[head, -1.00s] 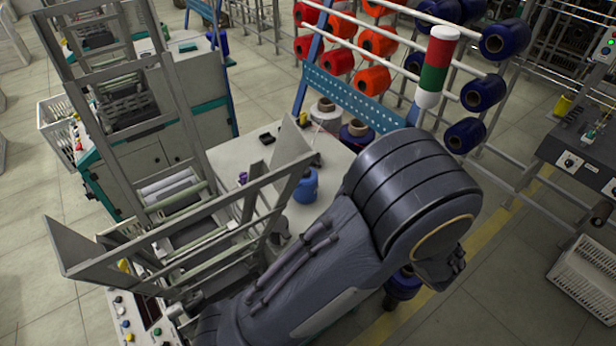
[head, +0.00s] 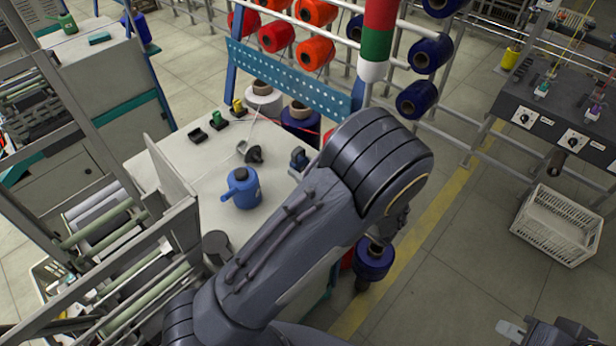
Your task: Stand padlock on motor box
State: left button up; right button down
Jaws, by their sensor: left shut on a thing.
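My left arm crosses the middle of the head view. Its gripper (head: 398,216) hangs past the bent elbow and is mostly hidden behind it. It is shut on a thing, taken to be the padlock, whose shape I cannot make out. A dark grey box with white-plated knobs (head: 560,125) stands at the upper right and seems to be the motor box. The left gripper is apart from it, to its lower left. My right gripper (head: 545,334) shows only partly at the bottom right edge, and its jaws are unclear.
A rack of red, orange and blue spools (head: 430,52) stands behind. A white crate (head: 556,226) is on the floor. Floor between arm and crate is clear.

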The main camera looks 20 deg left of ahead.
pick_arm(q)
jog(key=shift+a+f, duration=0.1)
jog(key=shift+f, duration=0.25)
jog(key=f+b, duration=0.3)
jog(key=shift+w, duration=0.4)
jog(key=shift+f, duration=0.25)
jog(key=shift+s+r, duration=0.2)
jog(key=shift+r, duration=0.05)
jog(key=shift+w+f, duration=0.1)
jog(key=shift+f, duration=0.1)
jog(key=shift+f+b, duration=0.5)
jog(key=o, duration=1.1)
jog(key=shift+f, duration=0.1)
